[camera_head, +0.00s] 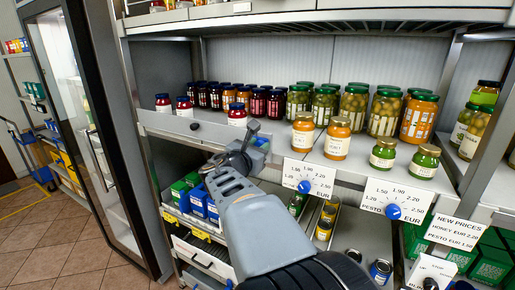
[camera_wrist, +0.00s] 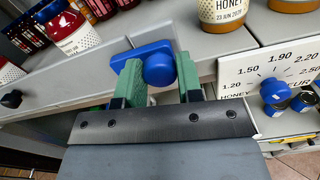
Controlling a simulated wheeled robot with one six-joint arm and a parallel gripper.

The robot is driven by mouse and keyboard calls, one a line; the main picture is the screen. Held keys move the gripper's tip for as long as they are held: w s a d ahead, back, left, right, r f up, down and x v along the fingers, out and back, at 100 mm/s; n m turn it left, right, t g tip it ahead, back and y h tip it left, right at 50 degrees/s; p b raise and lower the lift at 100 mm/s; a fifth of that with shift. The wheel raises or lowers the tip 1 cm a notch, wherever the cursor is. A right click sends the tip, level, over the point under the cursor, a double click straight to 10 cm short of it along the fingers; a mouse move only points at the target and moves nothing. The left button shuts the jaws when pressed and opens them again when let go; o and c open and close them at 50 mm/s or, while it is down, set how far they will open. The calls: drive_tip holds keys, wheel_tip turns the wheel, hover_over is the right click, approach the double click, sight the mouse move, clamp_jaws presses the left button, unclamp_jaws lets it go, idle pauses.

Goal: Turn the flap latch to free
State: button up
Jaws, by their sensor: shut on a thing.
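The flap latch (camera_wrist: 158,66) is a blue round knob with a blue bar, on the grey shelf front. In the wrist view its bar points left and slightly down from the upper right, behind the knob. My gripper (camera_wrist: 158,80) has its green fingers on both sides of the knob and is shut on it. In the head view my gripper (camera_head: 246,140) is at the shelf front, and only a little blue of the latch (camera_head: 263,143) shows beside it. The grey flap (camera_head: 175,123) with a black knob (camera_head: 194,126) lies to the left.
Jars of honey (camera_head: 337,138) and pesto (camera_head: 425,161) stand on the ledge to the right. A price dial with a blue knob (camera_head: 304,187) is right of my gripper. Blue and green boxes fill the lower shelf.

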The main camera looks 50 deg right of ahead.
drive_tip(key=shift+f+b, duration=0.15)
drive_tip(key=shift+b, duration=0.3)
drive_tip(key=m+b, duration=1.7)
drive_tip(key=b, duration=0.4)
drive_tip(key=shift+m+b, duration=0.3)
drive_tip(key=shift+b, duration=0.05)
drive_tip(key=shift+m, duration=0.3)
drive_tip(key=o, duration=0.9)
drive_tip(key=b+v, duration=0.1)
drive_tip(key=v, duration=1.2)
drive_tip(key=shift+s+a, duration=0.1)
drive_tip(key=shift+a, duration=0.3)
